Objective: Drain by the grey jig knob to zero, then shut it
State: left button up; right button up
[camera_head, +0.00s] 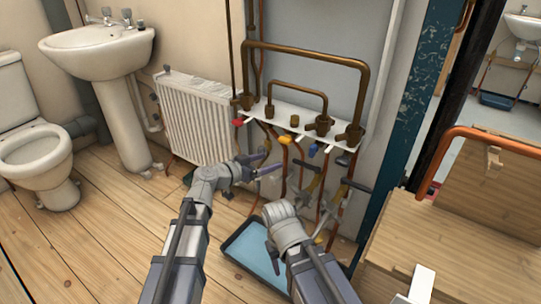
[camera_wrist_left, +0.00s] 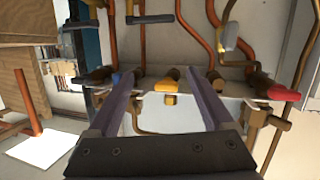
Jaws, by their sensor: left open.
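Several coloured knobs hang along the front of a white jig shelf (camera_head: 270,112): a red knob (camera_head: 238,122), a yellow knob (camera_head: 285,140), a blue knob (camera_head: 313,150) and a dark grey knob (camera_head: 343,160) at the right end. My left gripper (camera_head: 262,166) is open in front of the pipes, below the shelf. In the left wrist view a yellow knob (camera_wrist_left: 167,86) shows between its spread fingers, apart from them; the red knob (camera_wrist_left: 284,94) is to the right.
A blue tray (camera_head: 243,245) lies on the floor under the pipes. Copper pipes and lever valves (camera_head: 352,185) crowd the space below the shelf. A radiator (camera_head: 196,118) stands at left, a wooden bench (camera_head: 440,240) at right.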

pick_arm(q)
jog(key=s+r+g+y+p, duration=0.2)
jog(key=s+r+p, duration=0.3)
jog(key=p, duration=0.5)
jog(key=s+r+n+g+y+p, duration=0.1)
jog(key=s+r+g+y+p, duration=0.2)
jog(key=s+p, duration=0.7)
jog(key=shift+d+r+g+p, duration=0.4)
jog(key=shift+r+g+p, duration=0.45)
jog(key=shift+g, duration=0.35)
jog(key=shift+s, duration=0.1)
jog(key=s+a+f+n+g+y, duration=0.1)
jog(key=s+a+f+n+y, duration=0.2)
jog(key=a, duration=0.7)
jog(key=s+a+n+g+y, duration=0.15)
jog(key=a+n+y, duration=0.3)
jog(key=a, duration=0.55)
jog(key=s+d+r+m+p, duration=0.1)
jog(key=d+r+p, duration=0.3)
jog(key=r+p, duration=0.4)
jog(key=s+d+r+m+p, duration=0.1)
jog(key=s+d+r+p, duration=0.2)
jog(key=r+p, duration=0.6)
jog(key=s+d+r+m+p, duration=0.1)
jog(key=d+r+p, duration=0.3)
jog(key=r+p, duration=0.4)
jog(key=shift+s+d+r+p, duration=0.3)
jog(key=shift+s+d+p, duration=0.05)
jog(key=shift+s, duration=0.35)
